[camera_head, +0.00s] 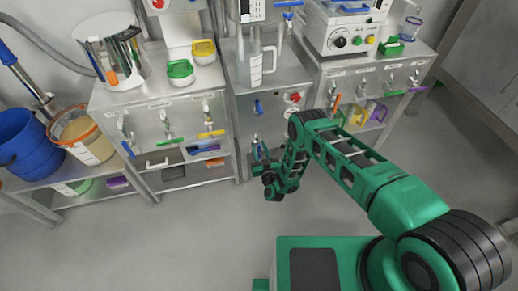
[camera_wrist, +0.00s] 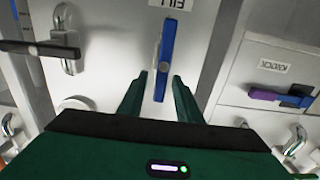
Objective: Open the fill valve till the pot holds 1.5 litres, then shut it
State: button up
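The fill valve is a slim blue lever (camera_wrist: 166,60) on a pale panel, under a label reading FILL upside down in the wrist view. It lies nearly upright in that picture. My gripper (camera_wrist: 160,90) is open, with one green finger on each side of the lever's near end. Gaps show between lever and fingers. In the head view my gripper (camera_head: 260,150) is low at the front of the middle cabinet. A clear graduated vessel (camera_head: 256,66) stands on that cabinet; its liquid level is too small to read. I cannot tell whether it is the pot.
A dark lever (camera_wrist: 38,48) and a purple-and-blue lever (camera_wrist: 280,95) flank the fill valve. A red knob (camera_head: 293,97) sits on the middle cabinet. A steel vessel (camera_head: 108,52) stands on the left bench, near a blue bucket (camera_head: 24,140). The floor (camera_head: 190,235) is clear.

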grip_shut()
jog(key=d+f+m, duration=0.1)
jog(key=m, duration=0.5)
jog(key=d+f+m, duration=0.1)
jog(key=m, duration=0.5)
jog(key=w+d+f+m, duration=0.1)
jog(key=m, duration=0.5)
jog(key=shift+d+f, duration=0.25)
jog(key=shift+d, duration=0.05)
dwell(0.4)
jog(key=shift+s, duration=0.1)
